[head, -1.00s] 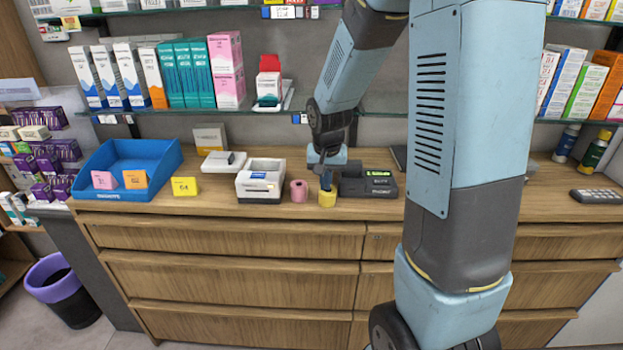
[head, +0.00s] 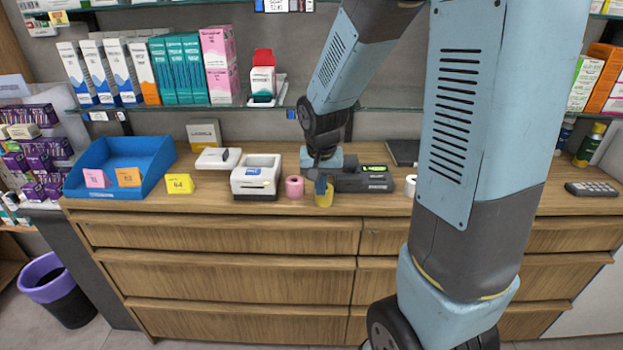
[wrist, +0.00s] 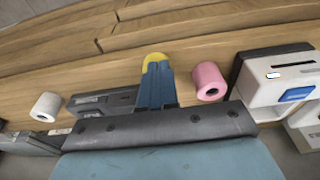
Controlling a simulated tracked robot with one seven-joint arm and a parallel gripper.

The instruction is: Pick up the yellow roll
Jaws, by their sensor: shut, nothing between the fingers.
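The yellow roll (head: 324,197) stands on the wooden counter near its front edge, between the pink roll (head: 294,187) and the black terminal. My gripper (head: 320,185) is shut and empty, with its blue fingers right at the roll in the head view. In the wrist view the shut fingers (wrist: 156,80) point at the yellow roll (wrist: 155,57) and cover most of it; only its far rim shows. I cannot tell whether the fingers touch the roll or are just above or behind it.
The pink roll also shows in the wrist view (wrist: 208,82). A white printer (head: 256,176) stands left of it. The black terminal (head: 366,180) and a white roll (head: 411,185) are to the right. A blue tray (head: 140,152) and a yellow card (head: 180,184) are farther left. A glass shelf hangs above.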

